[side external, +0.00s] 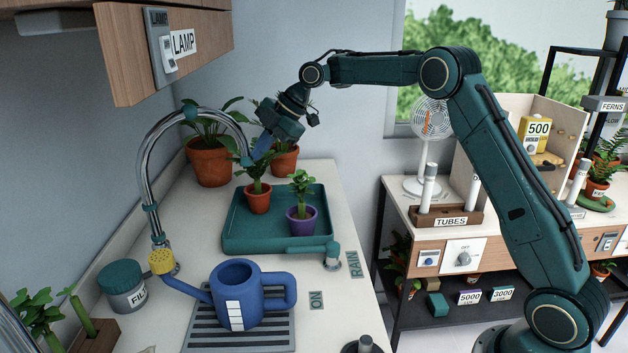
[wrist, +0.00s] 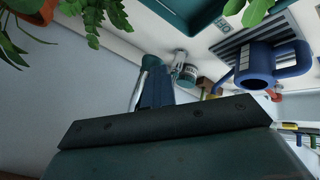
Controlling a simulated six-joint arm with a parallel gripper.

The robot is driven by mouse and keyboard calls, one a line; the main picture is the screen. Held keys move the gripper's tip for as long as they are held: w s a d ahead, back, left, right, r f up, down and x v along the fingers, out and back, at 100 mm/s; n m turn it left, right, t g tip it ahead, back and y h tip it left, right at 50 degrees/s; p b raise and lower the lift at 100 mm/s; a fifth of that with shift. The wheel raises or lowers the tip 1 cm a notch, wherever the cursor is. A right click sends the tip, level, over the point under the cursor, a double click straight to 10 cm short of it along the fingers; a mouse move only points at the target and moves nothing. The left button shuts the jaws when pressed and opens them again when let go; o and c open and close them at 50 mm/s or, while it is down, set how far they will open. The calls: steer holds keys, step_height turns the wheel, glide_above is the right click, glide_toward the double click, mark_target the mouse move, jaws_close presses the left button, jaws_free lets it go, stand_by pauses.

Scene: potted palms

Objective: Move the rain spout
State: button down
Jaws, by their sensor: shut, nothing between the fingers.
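The rain spout (side external: 148,165) is a chrome gooseneck with blue-green collars. It arches up from the left side of the counter, and its free end hangs over the teal tray (side external: 235,236). A stretch of chrome pipe (wrist: 137,97) shows beside my fingers in the wrist view. My gripper (side external: 256,153) is shut and empty, pointing down to the left close to the spout's free end. I cannot tell whether it touches the spout. In the wrist view my blue fingers (wrist: 155,85) lie together, and the dark gripper body hides the lower part.
The tray holds a small terracotta pot (side external: 258,199) and a purple pot (side external: 301,220). A blue watering can (side external: 237,295) stands on the slatted drain in front. A small tap (side external: 333,252) is near the RAIN label. A wooden cabinet (side external: 205,50) overhangs at upper left. Larger potted plants stand behind.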

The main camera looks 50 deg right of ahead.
steer(key=shift+w+d, duration=0.1)
steer(key=shift+d, duration=0.1)
steer(key=s+d+r, duration=0.5)
steer(key=s+r, duration=0.2)
steer(key=r, duration=0.1)
steer(key=shift+s+d, duration=0.2)
steer(key=shift+s, duration=0.15)
stand_by(0.3)
